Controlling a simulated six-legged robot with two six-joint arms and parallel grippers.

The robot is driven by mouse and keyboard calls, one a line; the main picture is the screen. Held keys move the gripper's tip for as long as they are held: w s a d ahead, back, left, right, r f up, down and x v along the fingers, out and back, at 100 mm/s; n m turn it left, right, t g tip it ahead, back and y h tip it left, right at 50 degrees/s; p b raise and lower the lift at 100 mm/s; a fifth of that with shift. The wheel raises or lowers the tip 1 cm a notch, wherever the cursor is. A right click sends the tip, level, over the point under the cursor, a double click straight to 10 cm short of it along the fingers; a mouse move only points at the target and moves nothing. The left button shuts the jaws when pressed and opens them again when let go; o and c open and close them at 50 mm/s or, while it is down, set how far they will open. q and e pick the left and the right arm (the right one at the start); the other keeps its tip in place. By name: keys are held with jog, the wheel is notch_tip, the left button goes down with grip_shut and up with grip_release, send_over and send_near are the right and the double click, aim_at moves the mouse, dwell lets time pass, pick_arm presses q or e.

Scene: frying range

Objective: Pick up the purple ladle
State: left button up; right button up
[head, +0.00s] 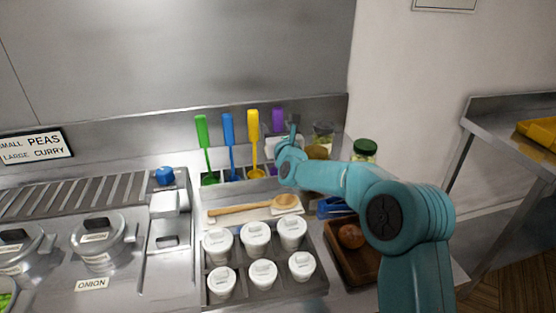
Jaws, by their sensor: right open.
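The purple ladle (278,119) stands upright at the right end of a row of ladles at the back of the counter. Its handle top shows above my right arm, and much of the rest is hidden behind my gripper. My right gripper (293,134) is open at the ladle, in front of or beside its handle; I cannot tell whether it touches. My left gripper is not in view.
Green (203,135), blue (229,135) and yellow (253,135) ladles stand close on the left. A wooden spoon (240,209), several white lidded tubs (256,235) and a wooden tray (366,275) lie in front. A green-lidded jar (365,147) stands right.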

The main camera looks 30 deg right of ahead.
jog(key=c, duration=1)
jog(key=shift+r, duration=0.1)
jog(key=shift+c, duration=0.2)
